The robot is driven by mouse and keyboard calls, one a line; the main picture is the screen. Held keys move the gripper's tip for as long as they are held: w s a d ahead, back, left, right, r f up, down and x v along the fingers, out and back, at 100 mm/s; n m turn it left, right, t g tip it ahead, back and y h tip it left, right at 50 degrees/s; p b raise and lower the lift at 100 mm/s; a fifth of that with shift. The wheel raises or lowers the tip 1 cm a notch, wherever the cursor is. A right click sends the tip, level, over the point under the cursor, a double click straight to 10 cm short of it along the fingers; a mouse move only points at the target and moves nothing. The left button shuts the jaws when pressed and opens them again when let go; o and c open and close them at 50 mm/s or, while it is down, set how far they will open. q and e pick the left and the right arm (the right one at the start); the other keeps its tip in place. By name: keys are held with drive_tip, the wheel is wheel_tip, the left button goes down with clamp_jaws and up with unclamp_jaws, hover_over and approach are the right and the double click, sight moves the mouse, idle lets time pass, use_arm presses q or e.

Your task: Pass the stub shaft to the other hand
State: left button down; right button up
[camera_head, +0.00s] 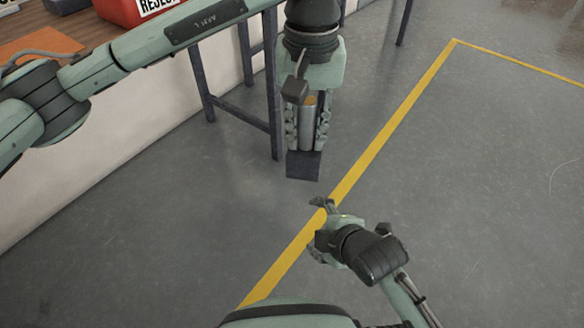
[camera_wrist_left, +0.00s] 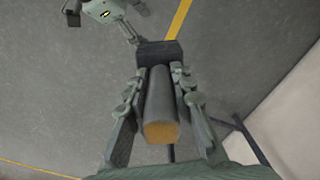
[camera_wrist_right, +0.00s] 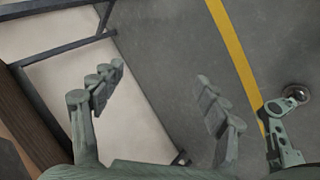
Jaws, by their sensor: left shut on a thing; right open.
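The stub shaft (camera_head: 309,132) is a grey cylinder with an orange-brown end face and a dark square block at its other end. My left gripper (camera_head: 307,138) is shut around the cylinder, which hangs in the air with the block downward. In the left wrist view the shaft (camera_wrist_left: 160,95) lies between both fingers, with the block (camera_wrist_left: 160,53) beyond the fingertips. My right gripper (camera_head: 319,226) is open and empty, below and apart from the block in the head view. In the right wrist view nothing is between its spread fingers (camera_wrist_right: 160,80); the shaft is not clearly visible there.
A bench with dark legs (camera_head: 264,85) stands at the upper left, carrying a red box (camera_head: 130,10) and an orange-brown board (camera_head: 38,42). A pale wall or panel (camera_head: 110,130) lies below it. The grey floor with a yellow line (camera_head: 395,125) is clear on the right.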

sight(304, 142)
use_arm(q)
drive_tip(key=shift+r, duration=0.1)
use_arm(e)
drive_tip(key=a+r+n+t, duration=0.1)
drive_tip(key=a+r+n, duration=0.6)
drive_tip(key=a+n, duration=0.1)
drive_tip(key=s+r+n+t+h, duration=0.1)
drive_tip(key=r+n+h, duration=0.1)
drive_tip(key=r, duration=0.3)
drive_tip(key=s+d+r+n+t+h, duration=0.1)
drive_tip(key=r+n+h, duration=0.1)
drive_tip(key=r, duration=0.2)
drive_tip(key=s+d+r+n+t+h, duration=0.1)
drive_tip(key=r+n+h, duration=0.1)
drive_tip(key=r, duration=0.3)
drive_tip(key=shift+d+r+n+t, duration=0.2)
drive_tip(key=shift+r+n+t, duration=0.2)
drive_tip(key=shift+n, duration=0.2)
drive_tip(key=shift+d+r, duration=0.15)
drive_tip(key=shift+r, duration=0.05)
drive_tip(key=x, duration=1.1)
drive_tip(key=shift+w+d, duration=0.3)
drive_tip(key=shift+d, duration=0.05)
